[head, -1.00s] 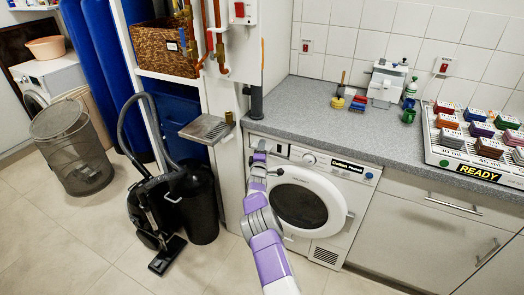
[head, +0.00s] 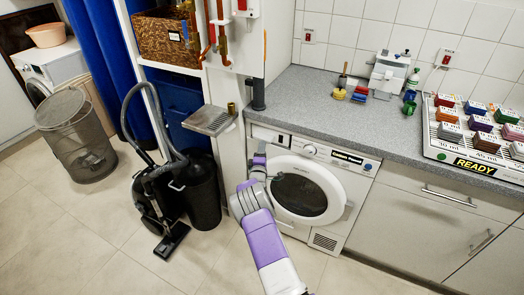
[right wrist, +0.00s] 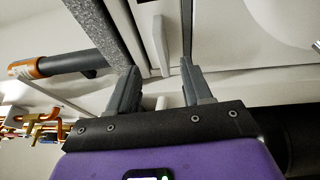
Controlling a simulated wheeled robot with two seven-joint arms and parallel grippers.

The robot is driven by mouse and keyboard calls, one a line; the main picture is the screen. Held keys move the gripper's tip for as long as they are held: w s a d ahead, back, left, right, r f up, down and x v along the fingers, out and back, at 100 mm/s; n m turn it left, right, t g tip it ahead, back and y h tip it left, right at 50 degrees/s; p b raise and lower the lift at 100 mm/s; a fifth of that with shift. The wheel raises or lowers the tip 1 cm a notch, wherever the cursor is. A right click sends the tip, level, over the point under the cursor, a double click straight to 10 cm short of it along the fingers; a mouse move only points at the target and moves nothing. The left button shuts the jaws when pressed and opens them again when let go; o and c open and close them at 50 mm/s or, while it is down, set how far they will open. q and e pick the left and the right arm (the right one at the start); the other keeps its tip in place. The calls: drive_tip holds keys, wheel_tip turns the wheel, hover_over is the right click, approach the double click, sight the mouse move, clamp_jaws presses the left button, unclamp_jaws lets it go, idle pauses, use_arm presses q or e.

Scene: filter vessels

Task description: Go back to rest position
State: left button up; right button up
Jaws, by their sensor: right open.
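My right arm comes up from the bottom of the head view, purple and grey, in front of the white washing machine (head: 305,190). My right gripper (head: 260,150) is at its far end, small and partly hidden, near the machine's left edge and below the counter front. In the right wrist view the two grey fingers of my right gripper (right wrist: 157,85) stand apart with nothing between them, so it is open and empty. My left gripper is not in view.
The grey counter (head: 390,130) carries a dispenser (head: 388,75) and a rack marked READY (head: 478,166) with several coloured blocks. A vacuum cleaner (head: 160,200), a dark bin (head: 203,195) and a mesh basket (head: 78,140) stand left. The tiled floor in front is clear.

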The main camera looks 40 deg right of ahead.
drive_tip(key=shift+s+a, duration=0.2)
drive_tip(key=shift+a, duration=0.05)
drive_tip(key=shift+f, duration=0.1)
idle(0.4)
drive_tip(key=s+a+f+m+g+y+p, duration=0.1)
drive_tip(key=s+a+f+m+g+y, duration=0.1)
drive_tip(key=s+f+g, duration=0.45)
drive_tip(key=s+a+f+m+g+y+p, duration=0.1)
drive_tip(key=s+a+f+m+g, duration=0.15)
drive_tip(key=s+f, duration=0.6)
drive_tip(key=s+a+f+m+g+y, duration=0.1)
drive_tip(key=s+a+f+g+y, duration=0.35)
drive_tip(key=s+a+f, duration=0.35)
drive_tip(key=s+a+m+y+p, duration=0.1)
drive_tip(key=s+a+y, duration=0.3)
drive_tip(key=a, duration=0.7)
drive_tip(key=s+a+m+y+p, duration=0.1)
drive_tip(key=s+a+m+y, duration=0.2)
drive_tip(key=a, duration=0.7)
drive_tip(key=s+a+r+m+y, duration=0.1)
drive_tip(key=s+a+r, duration=0.2)
drive_tip(key=a, duration=0.3)
drive_tip(key=s+a+r+m+t+y+p, duration=0.1)
drive_tip(key=s+a+r+y, duration=0.1)
drive_tip(key=a+r, duration=0.3)
drive_tip(key=s+a, duration=0.1)
drive_tip(key=a, duration=0.1)
drive_tip(key=shift+s+a+r+p, duration=0.15)
drive_tip(key=shift+s+a+p, duration=0.15)
drive_tip(key=shift+s, duration=0.1)
